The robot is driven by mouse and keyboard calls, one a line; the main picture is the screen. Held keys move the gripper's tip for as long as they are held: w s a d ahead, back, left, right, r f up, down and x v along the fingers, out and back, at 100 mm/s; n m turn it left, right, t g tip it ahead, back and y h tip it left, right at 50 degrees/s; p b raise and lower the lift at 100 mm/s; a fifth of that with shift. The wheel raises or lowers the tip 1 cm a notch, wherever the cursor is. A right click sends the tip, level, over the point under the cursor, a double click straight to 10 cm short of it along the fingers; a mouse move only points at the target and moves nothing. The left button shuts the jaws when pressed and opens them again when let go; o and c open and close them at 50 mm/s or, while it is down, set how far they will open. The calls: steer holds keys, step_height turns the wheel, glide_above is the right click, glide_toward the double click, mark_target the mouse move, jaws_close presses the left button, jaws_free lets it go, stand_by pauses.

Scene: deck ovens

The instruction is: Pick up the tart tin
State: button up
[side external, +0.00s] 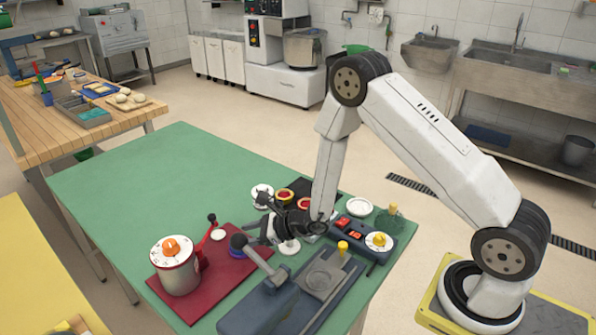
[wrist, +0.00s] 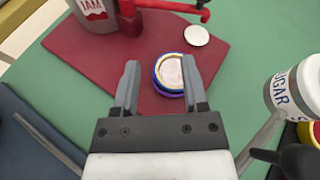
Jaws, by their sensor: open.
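In the wrist view, a small round tin (wrist: 170,73) with a blue and purple rim and a pale inside, which I take as the tart tin, lies on the red board (wrist: 105,62). My gripper (wrist: 159,66) is open, with one finger on each side of the tin. The right finger looks very close to its rim; I cannot tell if it touches. In the side view my gripper (side external: 252,236) is low over the red board (side external: 210,290). A dark purple round shape shows beside it there, and I cannot tell whether it is the tin or a knob.
A jam pot (side external: 178,268) with a red lever (side external: 209,238) stands on the board, near a white disc (wrist: 196,35). A sugar jar (wrist: 292,92) is at the right in the wrist view. A blue-grey press (side external: 258,305) and a control box (side external: 362,240) crowd the front. The green table (side external: 140,190) is clear at left.

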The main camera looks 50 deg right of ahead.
mark_target(241, 253)
steer(key=shift+f, duration=0.65)
steer(key=shift+f, duration=0.1)
steer(key=shift+f, duration=0.8)
steer(key=shift+w+a+f, duration=0.2)
steer(key=shift+w+f, duration=0.05)
steer(key=shift+f, duration=0.2)
steer(key=shift+w+a+f, duration=0.15)
steer(key=shift+w+f, duration=0.1)
steer(key=shift+f, duration=0.2)
steer(key=shift+x, duration=0.8)
jaws_close()
